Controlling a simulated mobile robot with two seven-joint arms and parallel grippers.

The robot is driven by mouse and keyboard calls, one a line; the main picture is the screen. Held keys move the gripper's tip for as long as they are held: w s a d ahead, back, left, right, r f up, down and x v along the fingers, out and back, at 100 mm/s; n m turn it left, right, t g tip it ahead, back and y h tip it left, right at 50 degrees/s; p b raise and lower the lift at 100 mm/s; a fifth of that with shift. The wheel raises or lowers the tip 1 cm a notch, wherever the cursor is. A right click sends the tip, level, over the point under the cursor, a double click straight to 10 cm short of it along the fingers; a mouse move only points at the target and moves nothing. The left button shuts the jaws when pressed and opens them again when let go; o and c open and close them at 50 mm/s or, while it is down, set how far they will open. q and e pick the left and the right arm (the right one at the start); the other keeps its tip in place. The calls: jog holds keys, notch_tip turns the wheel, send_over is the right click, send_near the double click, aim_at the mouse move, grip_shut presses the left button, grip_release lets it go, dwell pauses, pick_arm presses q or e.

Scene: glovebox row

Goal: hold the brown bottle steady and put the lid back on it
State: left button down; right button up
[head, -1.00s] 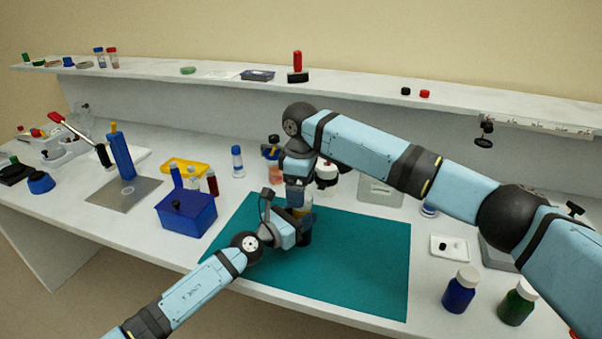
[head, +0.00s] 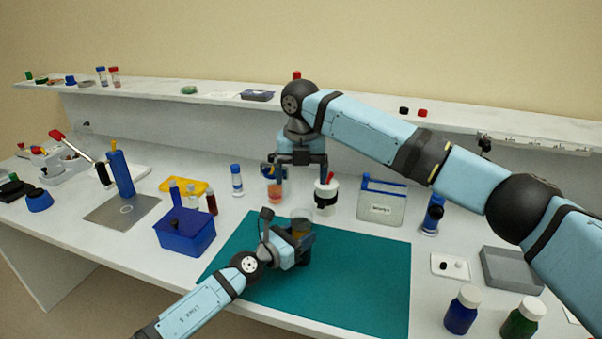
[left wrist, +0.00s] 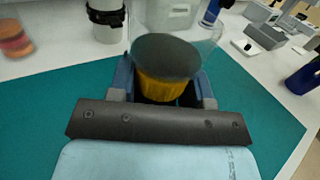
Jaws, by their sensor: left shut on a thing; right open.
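The bottle (head: 302,231) stands on the teal mat, with a brown-orange body and a clear, glassy upper part. In the left wrist view it shows a ribbed amber body (left wrist: 168,88) under a dark grey round face, with clear wall around and above it. I cannot tell whether that face is a lid or the contents; no separate lid can be made out. My left gripper (head: 300,245) is shut on the bottle; its fingers (left wrist: 165,92) flank it. My right gripper (head: 300,178) is open and empty, above and behind the bottle.
Behind the bottle stand an orange-filled jar (head: 275,193) and a white cup with a black band (head: 326,194). A blue box (head: 186,236) is left of the teal mat (head: 370,265). Blue and green bottles (head: 462,310) stand at front right. The mat's right side is clear.

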aim_at(302, 215)
jog(key=shift+n, duration=0.3)
notch_tip(302, 215, down, 12)
dwell(0.7)
jog(key=c, duration=1.1)
jog(key=m, duration=0.5)
jog(key=shift+m, duration=0.4)
jog(key=shift+w+d, duration=0.1)
